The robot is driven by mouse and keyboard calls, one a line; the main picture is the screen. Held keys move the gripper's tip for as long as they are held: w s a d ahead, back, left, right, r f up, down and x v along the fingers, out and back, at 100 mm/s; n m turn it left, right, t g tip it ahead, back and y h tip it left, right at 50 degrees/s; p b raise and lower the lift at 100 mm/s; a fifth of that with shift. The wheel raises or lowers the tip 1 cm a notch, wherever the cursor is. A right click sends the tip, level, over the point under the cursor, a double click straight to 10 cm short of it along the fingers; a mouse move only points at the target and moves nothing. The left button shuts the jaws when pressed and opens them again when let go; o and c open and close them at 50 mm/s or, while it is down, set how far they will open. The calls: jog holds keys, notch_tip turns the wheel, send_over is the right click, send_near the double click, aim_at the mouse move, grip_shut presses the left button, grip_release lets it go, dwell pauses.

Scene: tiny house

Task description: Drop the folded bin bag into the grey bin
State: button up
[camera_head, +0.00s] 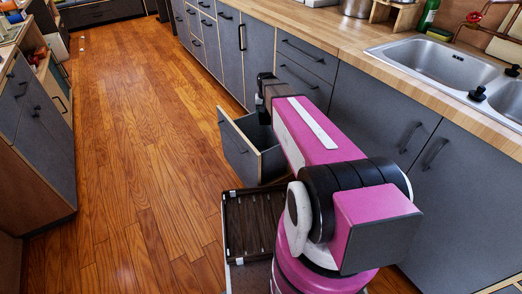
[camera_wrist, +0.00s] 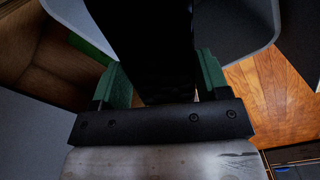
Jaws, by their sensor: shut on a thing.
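The folded bin bag (camera_wrist: 145,45) is a black slab in the wrist view, pinched between the two green fingers of my gripper (camera_wrist: 160,82). The grey bin (camera_wrist: 265,28) shows beyond the bag, its pale rim curving past on both sides. The bag overlaps the bin's opening in this view; how far above it the bag is, I cannot tell. In the head view the bin (camera_head: 258,133) stands inside a pulled-out cabinet drawer. My arm hides the gripper and the bag there.
The open drawer (camera_head: 238,152) juts from the grey cabinets under the wooden counter (camera_head: 340,30), which has a sink (camera_head: 440,62). Wooden floor (camera_head: 140,150) is clear to the left. Another cabinet (camera_head: 40,140) stands at the far left.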

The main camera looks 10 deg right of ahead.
jog(key=shift+f, duration=1.85)
jog(key=o, duration=1)
jog(key=shift+r, duration=0.15)
notch_tip(320, 180, up, 10)
jog(key=shift+r, duration=0.25)
